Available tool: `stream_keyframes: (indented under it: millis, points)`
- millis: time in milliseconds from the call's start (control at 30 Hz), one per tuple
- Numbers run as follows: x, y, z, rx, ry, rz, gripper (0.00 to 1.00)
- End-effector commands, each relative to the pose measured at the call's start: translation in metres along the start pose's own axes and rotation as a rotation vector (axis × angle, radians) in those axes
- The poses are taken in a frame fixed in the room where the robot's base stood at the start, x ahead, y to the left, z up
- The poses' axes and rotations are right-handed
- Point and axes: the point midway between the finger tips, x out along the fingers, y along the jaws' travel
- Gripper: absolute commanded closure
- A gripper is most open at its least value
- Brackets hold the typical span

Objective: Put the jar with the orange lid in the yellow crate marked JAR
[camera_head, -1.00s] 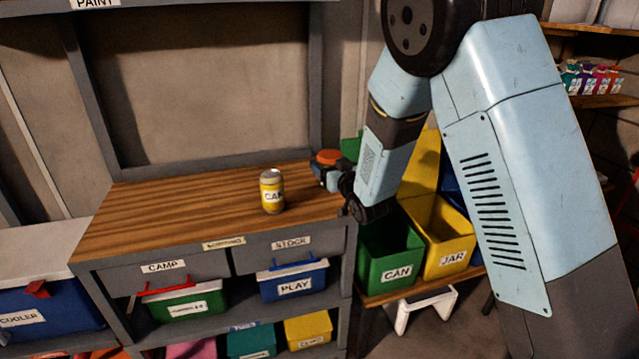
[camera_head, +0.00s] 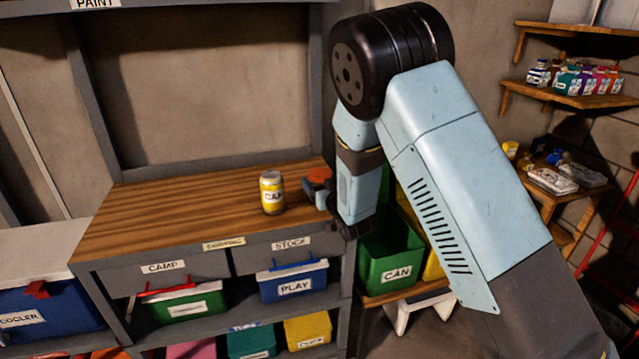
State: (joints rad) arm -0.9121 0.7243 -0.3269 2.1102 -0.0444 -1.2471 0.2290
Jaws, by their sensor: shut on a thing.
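The jar's orange lid (camera_head: 319,174) shows at the right end of the wooden bench top, beside the upright post; the jar's body is mostly hidden. My gripper (camera_head: 320,188) is shut on the jar, low near the bench's right edge. I cannot tell whether the jar touches the bench. The yellow crate (camera_head: 433,266) stands to the right, past the green crate. My arm covers most of it, and its JAR label is hidden now.
A yellow can (camera_head: 271,193) stands on the bench (camera_head: 190,215), just left of my gripper. The green crate marked CAN (camera_head: 385,262) stands between the bench and the yellow crate. Shelves with bottles (camera_head: 575,78) are at the far right. The bench's left part is clear.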

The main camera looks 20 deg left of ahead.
Motion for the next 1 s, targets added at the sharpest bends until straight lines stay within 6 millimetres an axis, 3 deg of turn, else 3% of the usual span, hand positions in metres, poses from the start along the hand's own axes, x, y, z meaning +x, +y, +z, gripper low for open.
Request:
stream_keyframes:
  millis: [267, 300, 500, 933, 1000]
  points:
    - [0.0, 0.0002, 0.0038, 0.0, 0.0, 0.0, 0.6]
    - [-0.0001, 0.0, 0.0034, 0.0, 0.0, 0.0, 0.2]
    - [-0.0001, -0.0001, 0.0034, 0.0, 0.0, 0.0, 0.01]
    - [-0.0001, -0.0012, 0.0039, -0.003, 0.0, -0.002, 0.0]
    - [-0.0099, 0.0007, 0.004, 0.0, -0.002, 0.001, 0.0]
